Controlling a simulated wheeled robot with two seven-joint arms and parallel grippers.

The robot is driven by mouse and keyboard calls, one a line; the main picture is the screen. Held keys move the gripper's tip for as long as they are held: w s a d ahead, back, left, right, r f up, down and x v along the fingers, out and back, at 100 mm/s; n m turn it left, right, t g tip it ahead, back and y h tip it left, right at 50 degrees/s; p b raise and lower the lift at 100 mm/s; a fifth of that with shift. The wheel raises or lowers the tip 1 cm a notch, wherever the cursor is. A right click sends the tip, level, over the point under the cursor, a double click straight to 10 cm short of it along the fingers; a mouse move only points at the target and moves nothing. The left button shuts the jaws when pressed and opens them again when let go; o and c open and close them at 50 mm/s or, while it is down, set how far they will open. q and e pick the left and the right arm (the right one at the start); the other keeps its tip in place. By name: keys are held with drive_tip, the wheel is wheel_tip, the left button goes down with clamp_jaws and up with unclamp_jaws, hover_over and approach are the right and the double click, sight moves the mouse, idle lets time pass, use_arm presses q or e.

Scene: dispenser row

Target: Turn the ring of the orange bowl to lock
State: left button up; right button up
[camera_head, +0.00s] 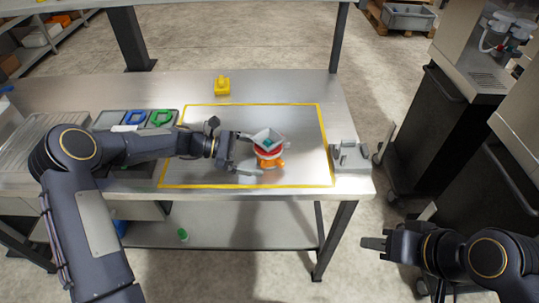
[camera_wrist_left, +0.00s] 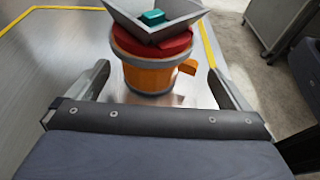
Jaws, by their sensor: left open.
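The orange bowl (camera_head: 266,162) stands upright inside the yellow outline on the steel table. A red ring (camera_head: 264,152) sits around its top, under a grey square hopper (camera_head: 256,134) with a teal piece in it. In the left wrist view the orange bowl (camera_wrist_left: 148,77), the red ring (camera_wrist_left: 172,47) and an orange tab (camera_wrist_left: 188,66) on the right show clearly. My left gripper (camera_head: 249,154) is open, its fingers low on either side of the bowl and apart from it. My right gripper (camera_head: 371,243) is off the table at the lower right; its finger gap is unclear.
A yellow object (camera_head: 222,87) stands behind the outlined area. A grey fixture (camera_head: 349,156) sits at the table's right edge. Blue (camera_head: 135,117) and green (camera_head: 161,118) pieces lie in trays at the left. The outlined area right of the bowl is clear.

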sight(265, 158)
use_arm(q)
drive_tip(key=shift+b+x, duration=0.35)
drive_tip(key=shift+x, duration=1.55)
